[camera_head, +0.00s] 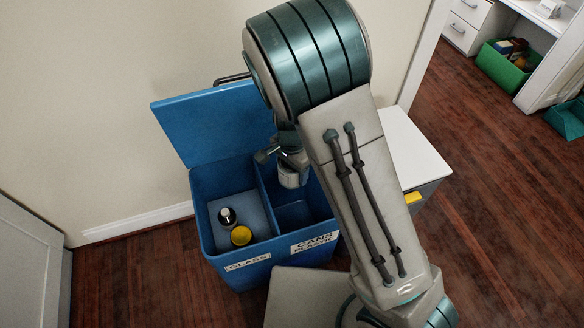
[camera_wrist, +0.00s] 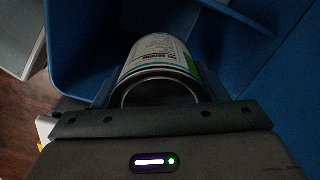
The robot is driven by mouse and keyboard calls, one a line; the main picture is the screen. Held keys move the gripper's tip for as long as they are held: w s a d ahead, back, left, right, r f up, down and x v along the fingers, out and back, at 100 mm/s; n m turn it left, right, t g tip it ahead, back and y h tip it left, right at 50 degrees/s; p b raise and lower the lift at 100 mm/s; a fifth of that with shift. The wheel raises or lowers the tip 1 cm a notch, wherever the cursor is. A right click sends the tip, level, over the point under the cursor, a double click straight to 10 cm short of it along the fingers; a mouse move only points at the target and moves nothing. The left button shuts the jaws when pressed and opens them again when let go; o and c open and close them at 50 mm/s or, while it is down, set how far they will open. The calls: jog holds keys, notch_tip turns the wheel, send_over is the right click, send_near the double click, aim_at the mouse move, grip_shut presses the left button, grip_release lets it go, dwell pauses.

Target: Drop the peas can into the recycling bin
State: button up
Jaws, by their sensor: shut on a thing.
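My gripper (camera_head: 291,160) is over the right compartment of the blue recycling bin (camera_head: 225,178), shut on a can (camera_head: 291,178). The can also shows between the fingers in the wrist view (camera_wrist: 160,62), with a pale printed label and a metal rim. Its label is too small to read as peas. The bin's lid (camera_head: 213,122) stands open at the back. The bin's front is labelled GLASS at left and CANS at right. The right compartment (camera_head: 300,213) looks empty where I can see it. My arm hides the bin's right side.
In the left compartment lie a dark item with a light top (camera_head: 227,216) and a yellow-topped item (camera_head: 241,236). A white-topped cabinet (camera_head: 412,145) stands right of the bin. A green crate (camera_head: 503,65) sits at the upper right.

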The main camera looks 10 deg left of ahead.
jog(key=o, duration=1.1)
jog(key=shift+f, duration=0.1)
jog(key=shift+c, duration=0.2)
notch_tip(320, 180, up, 13)
jog(key=p, duration=0.6)
jog(key=shift+r, duration=0.45)
